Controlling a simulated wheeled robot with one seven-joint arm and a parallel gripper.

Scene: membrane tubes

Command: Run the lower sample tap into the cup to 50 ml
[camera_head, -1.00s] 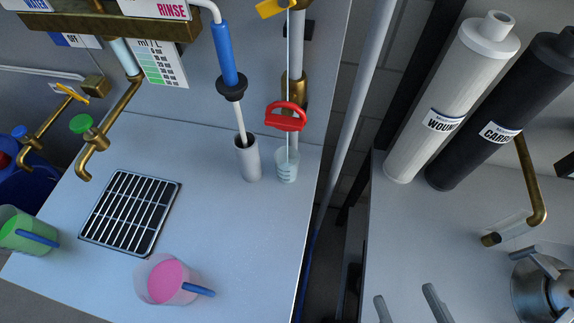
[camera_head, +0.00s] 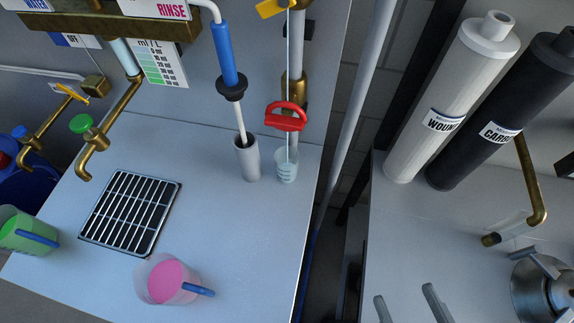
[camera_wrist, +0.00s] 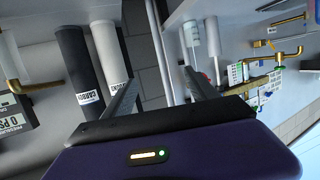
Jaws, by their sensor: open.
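A small clear cup with graduation marks (camera_head: 286,166) stands on the white bench at the foot of the pipe in the head view. Above it a red handle (camera_head: 286,117) shows in front of a brass fitting (camera_head: 293,88) on the vertical pipe. A yellow lever (camera_head: 274,8) is higher on that pipe. A thin pale line runs down towards the cup; I cannot tell if it is water or a tube. The cup's level is unclear. My gripper (camera_head: 408,305) is open at the bottom of the head view, right of and apart from the cup. Its fingers (camera_wrist: 158,95) are empty in the wrist view.
A grey holder (camera_head: 247,160) with a blue-handled probe stands left of the cup. A drain grate (camera_head: 130,212), green jug (camera_head: 25,232) and pink jug (camera_head: 168,281) are further left. White (camera_head: 450,100) and black (camera_head: 505,115) cartridges stand right, beyond a gap between benches.

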